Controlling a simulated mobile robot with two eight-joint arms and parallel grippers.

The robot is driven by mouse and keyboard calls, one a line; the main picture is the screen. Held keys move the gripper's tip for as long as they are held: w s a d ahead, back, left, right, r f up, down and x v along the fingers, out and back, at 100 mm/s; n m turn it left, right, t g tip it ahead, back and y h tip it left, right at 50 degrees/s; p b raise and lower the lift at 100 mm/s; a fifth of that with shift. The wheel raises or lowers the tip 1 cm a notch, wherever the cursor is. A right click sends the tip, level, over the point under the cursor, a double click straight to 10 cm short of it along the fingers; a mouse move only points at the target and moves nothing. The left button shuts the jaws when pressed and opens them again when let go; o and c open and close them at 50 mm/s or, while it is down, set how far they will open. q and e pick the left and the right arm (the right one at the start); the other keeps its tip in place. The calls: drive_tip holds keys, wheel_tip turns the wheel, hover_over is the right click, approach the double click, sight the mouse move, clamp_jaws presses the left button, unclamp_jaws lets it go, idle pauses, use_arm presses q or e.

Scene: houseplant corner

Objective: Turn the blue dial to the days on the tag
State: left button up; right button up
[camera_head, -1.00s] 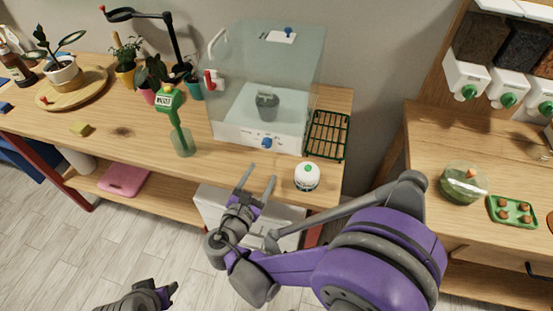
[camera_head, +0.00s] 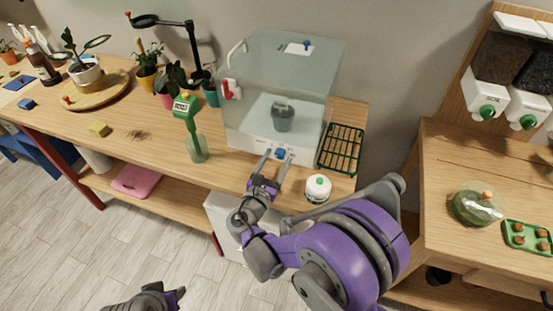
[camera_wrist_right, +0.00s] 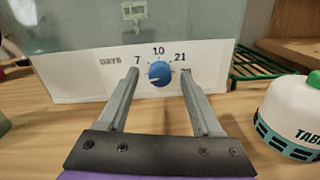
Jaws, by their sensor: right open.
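The blue dial (camera_head: 280,153) is on the white front panel (camera_head: 250,145) of a clear glass case (camera_head: 290,70). In the right wrist view the dial (camera_wrist_right: 160,73) has DAYS, 7, 10 and 21 around it; a further marking at the right is partly hidden by a finger. A small pale mark shows on the dial's left side. My right gripper (camera_head: 278,158) is open, its fingers on either side of the dial; I cannot tell if they touch it. A white tag (camera_head: 297,48) lies on the case top, its writing unreadable. My left gripper (camera_head: 176,294) is low, away from the table.
A green wire rack (camera_head: 342,148) lies right of the case. A green meter in a glass (camera_head: 187,120) stands left. Potted plants line the back left.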

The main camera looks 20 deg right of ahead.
clamp_jaws()
idle(0.4)
drive_tip(key=m+b, duration=0.1)
drive_tip(key=m, duration=0.3)
drive_tip(key=shift+d, duration=0.1)
drive_tip(key=m+b, duration=0.1)
drive_tip(key=m, duration=0.9)
drive_tip(key=shift+m+b, duration=0.3)
drive_tip(key=m, duration=0.4)
drive_tip(key=shift+m+y, duration=0.3)
drive_tip(key=shift+y, duration=0.1)
